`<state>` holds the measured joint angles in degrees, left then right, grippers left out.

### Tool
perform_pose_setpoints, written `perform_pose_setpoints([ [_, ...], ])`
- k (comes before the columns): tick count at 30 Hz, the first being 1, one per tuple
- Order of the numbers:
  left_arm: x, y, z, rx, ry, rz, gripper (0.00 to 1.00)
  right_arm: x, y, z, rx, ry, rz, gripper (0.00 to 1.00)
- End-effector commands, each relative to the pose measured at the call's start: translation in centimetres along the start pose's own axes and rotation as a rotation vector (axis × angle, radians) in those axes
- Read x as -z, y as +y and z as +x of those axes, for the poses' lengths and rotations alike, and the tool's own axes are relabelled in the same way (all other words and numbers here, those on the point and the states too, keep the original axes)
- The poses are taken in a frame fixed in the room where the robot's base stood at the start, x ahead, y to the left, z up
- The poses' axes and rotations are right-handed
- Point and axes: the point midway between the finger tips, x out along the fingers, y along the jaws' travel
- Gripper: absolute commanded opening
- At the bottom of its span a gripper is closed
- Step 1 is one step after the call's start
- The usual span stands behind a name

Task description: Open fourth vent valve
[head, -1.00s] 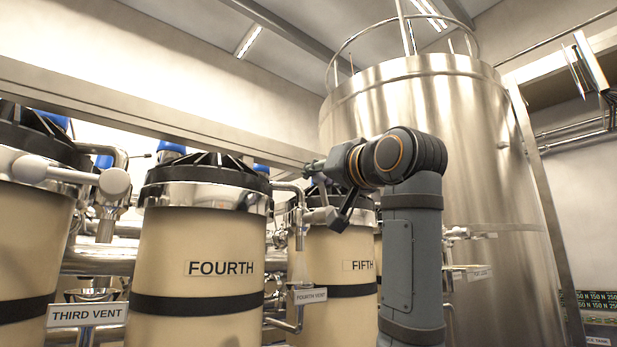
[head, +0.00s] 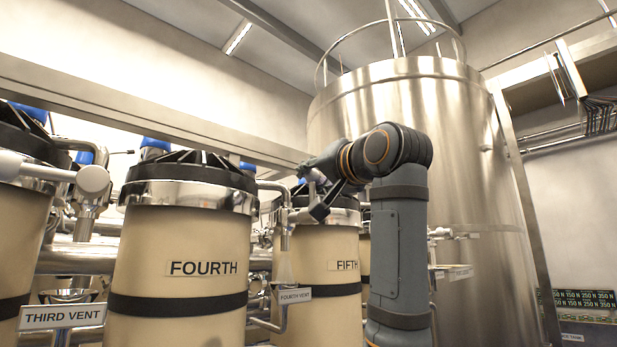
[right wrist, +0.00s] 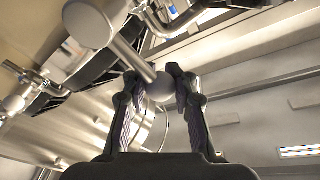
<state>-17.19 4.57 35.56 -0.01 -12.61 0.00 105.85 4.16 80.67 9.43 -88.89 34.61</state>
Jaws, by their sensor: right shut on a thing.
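The fourth vent valve sits on the pipe above the "FOURTH VENT" label (head: 295,296), between the fourth and fifth columns. In the head view its handle is largely hidden by my right gripper (head: 312,195). In the right wrist view the handle shows as a pale bar (right wrist: 128,55) with a rounded near end between the fingertips of my right gripper (right wrist: 161,85), which is shut on it. A larger round knob (right wrist: 88,24) shows beyond at upper left. My left gripper is not in view.
The fourth column (head: 180,245) and fifth column (head: 318,250) stand close behind the valve. A similar pale handle (head: 60,174) projects above the "THIRD VENT" label (head: 62,316) at left. A large steel tank (head: 400,110) stands behind my right arm.

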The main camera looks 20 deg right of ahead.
Motion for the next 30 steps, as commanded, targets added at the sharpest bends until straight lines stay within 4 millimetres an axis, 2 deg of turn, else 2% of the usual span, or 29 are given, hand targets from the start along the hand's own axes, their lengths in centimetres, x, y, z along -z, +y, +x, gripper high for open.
perform_pose_setpoints([
  [1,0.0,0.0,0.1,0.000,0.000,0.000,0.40,-0.5,0.4,0.2,-0.010,-0.015,0.001,0.00],
  [2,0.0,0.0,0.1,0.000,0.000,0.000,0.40,-0.5,0.4,0.2,-0.010,-0.015,0.001,0.25],
  [6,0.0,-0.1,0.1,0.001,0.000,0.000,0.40,-0.5,0.3,0.2,-0.008,-0.012,0.000,0.44],
  [8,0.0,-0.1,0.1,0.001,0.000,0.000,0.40,-0.4,0.3,0.1,-0.007,-0.011,0.000,0.50],
  [16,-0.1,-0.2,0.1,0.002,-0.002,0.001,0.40,-0.2,0.2,0.0,-0.005,-0.007,-0.001,0.50],
  [19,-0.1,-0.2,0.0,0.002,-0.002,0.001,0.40,-0.2,0.1,-0.7,-0.004,-0.006,-0.001,0.50],
  [23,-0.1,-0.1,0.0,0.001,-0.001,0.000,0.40,-0.1,0.1,-3.3,-0.003,-0.002,-0.002,0.50],
  [30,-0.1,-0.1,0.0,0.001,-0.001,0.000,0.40,0.0,0.2,-9.1,-0.005,-0.003,-0.001,0.50],
])
